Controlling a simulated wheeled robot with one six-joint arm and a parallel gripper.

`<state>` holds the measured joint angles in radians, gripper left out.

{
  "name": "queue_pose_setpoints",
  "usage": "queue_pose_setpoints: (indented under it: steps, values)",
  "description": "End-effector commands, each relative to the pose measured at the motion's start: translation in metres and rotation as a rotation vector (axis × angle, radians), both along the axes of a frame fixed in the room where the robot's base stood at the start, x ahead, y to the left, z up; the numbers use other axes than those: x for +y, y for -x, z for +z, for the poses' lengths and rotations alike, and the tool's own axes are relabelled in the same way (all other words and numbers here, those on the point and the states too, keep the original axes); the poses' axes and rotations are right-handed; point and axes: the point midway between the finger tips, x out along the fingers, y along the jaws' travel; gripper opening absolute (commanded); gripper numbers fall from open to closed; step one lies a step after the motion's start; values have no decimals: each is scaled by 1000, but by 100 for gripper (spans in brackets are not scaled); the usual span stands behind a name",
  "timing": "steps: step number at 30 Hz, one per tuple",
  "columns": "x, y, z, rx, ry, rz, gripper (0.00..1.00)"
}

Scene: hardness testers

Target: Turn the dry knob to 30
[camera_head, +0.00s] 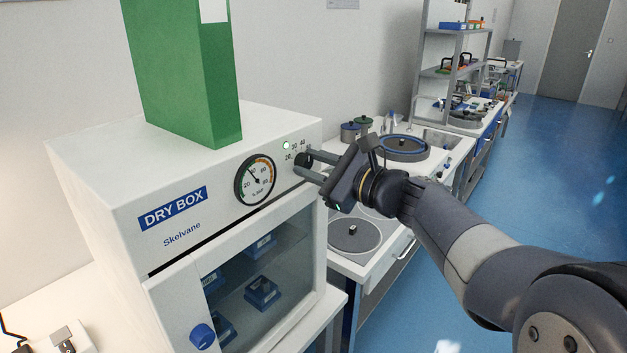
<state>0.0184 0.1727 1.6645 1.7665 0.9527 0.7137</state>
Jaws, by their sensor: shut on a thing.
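The dry knob (303,160) is a small dark knob at the upper right of the white dry box (105,200) front. Numbers are printed around it, with 20, 30 and 40 readable. My gripper (303,164) reaches in from the right with its fingers at the knob, shut on it. The fingers hide much of the knob, so I cannot tell where its pointer stands. A round gauge (255,180) with a dark needle sits left of the knob.
A tall green box file (180,75) stands on top of the dry box. A blue door knob (202,336) and a glass door with blue boxes (262,292) are below. A bench with grinding wheels (355,235) stands behind my gripper. Blue floor (560,180) is open at right.

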Motion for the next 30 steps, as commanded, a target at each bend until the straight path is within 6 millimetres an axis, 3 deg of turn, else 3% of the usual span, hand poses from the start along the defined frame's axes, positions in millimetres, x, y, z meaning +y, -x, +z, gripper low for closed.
queue_pose_setpoints:
  steps: [1, 15, 30]
  values:
    - [0, 1, -7, -34, 24, 1, 6]
    - [0, 0, -4, -270, 211, 1, 6]
    - [0, 0, -1, -324, 255, 1, 6]
